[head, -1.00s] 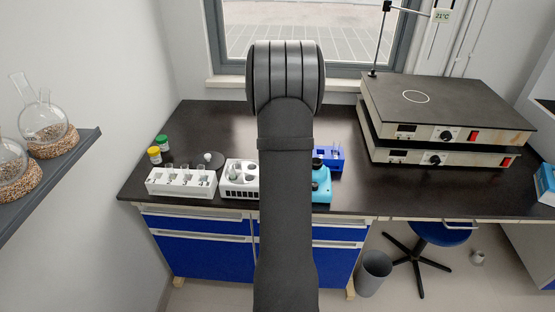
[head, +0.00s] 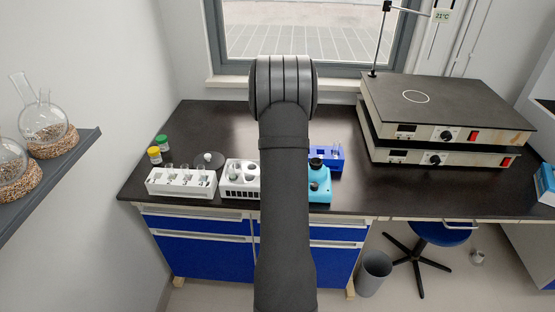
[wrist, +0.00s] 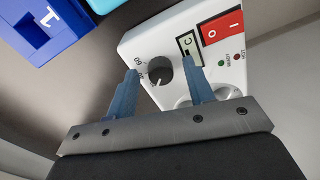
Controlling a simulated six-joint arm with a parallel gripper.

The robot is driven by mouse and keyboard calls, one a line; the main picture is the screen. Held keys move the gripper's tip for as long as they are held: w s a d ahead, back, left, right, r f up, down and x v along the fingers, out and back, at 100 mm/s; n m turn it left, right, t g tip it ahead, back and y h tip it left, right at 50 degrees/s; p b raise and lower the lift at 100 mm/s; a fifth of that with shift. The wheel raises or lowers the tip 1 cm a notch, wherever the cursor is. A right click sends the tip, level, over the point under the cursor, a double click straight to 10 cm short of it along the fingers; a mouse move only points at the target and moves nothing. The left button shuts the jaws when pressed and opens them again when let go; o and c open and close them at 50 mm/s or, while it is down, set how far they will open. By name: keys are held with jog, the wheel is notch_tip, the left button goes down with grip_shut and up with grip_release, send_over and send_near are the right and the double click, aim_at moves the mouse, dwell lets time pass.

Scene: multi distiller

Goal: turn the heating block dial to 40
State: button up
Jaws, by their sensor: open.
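In the wrist view, a white device with a control panel (wrist: 137,40) carries a round dark dial (wrist: 160,71) with a white pointer mark on its lower part. Small numerals stand left of the dial; one looks like 60, and the others are partly covered or too small. My gripper (wrist: 160,67) is open, its blue-grey fingers on the left and right of the dial. I cannot tell whether they touch it. In the head view my arm hides the gripper and the dial.
The panel has a red switch (wrist: 221,27). A blue object marked 1 (wrist: 45,25) stands left. On the bench are a white tube rack (head: 182,183), a white block with wells (head: 240,180), a cyan device (head: 320,183) and stacked hot plates (head: 445,125).

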jog(key=c, duration=1)
jog(key=shift+m, duration=0.3)
jog(key=m, duration=0.4)
jog(key=shift+m, duration=2)
jog(key=o, duration=1)
jog(key=shift+s, duration=0.1)
